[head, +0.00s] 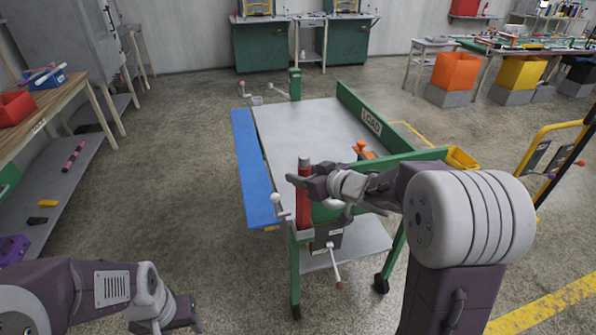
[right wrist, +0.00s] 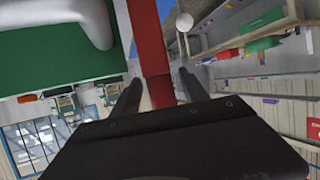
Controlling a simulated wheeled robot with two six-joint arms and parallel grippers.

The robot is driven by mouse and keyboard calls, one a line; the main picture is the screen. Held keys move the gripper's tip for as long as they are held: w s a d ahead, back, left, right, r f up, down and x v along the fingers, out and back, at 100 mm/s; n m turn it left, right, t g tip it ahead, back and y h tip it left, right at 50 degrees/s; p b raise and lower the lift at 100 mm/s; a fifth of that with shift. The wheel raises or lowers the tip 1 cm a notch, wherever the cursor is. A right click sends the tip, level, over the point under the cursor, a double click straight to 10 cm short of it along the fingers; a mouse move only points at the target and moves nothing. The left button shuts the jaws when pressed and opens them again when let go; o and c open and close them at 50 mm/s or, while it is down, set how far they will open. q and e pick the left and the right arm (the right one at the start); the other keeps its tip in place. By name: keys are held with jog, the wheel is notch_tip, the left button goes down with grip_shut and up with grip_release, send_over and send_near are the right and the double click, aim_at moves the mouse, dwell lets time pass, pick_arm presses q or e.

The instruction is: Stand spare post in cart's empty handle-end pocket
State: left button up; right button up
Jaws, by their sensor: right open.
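The cart (head: 318,133) has a pale grey top, green rails and a LOAD board on its right side. A red post (head: 303,215) with a grey cap stands upright at the cart's near left corner; I cannot tell how deep its lower end sits. My right gripper (head: 294,181) is at its upper part, open. In the right wrist view the red post (right wrist: 150,45) runs between the two spread fingers (right wrist: 158,92). My left gripper (head: 188,316) is low at the left, away from the cart; its jaws are unclear.
A blue flap (head: 252,165) hangs along the cart's left side. A white-knobbed lever (head: 278,203) and a crank (head: 336,268) stick out near the post. A workbench with a lower shelf (head: 60,175) stands at left. The floor (head: 185,170) between is clear.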

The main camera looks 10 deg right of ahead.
jog(key=p+v, duration=0.2)
jog(key=v, duration=0.7)
jog(key=shift+s, duration=0.2)
jog(key=shift+d, duration=0.15)
jog(key=d+f+m+g+h, duration=0.25)
jog(key=d+f+h, duration=0.2)
jog(key=f, duration=0.25)
jog(key=s+a+f+m+g, duration=0.1)
jog(key=s+a+f+g, duration=0.2)
jog(key=s, duration=0.5)
jog(key=s+a+f+m+g, duration=0.1)
jog(key=s+a+f+g, duration=0.2)
jog(key=s+f+g, duration=0.2)
jog(key=s+f, duration=0.3)
jog(key=s, duration=0.1)
jog(key=shift+s+h, duration=0.25)
jog(key=shift+h, duration=0.1)
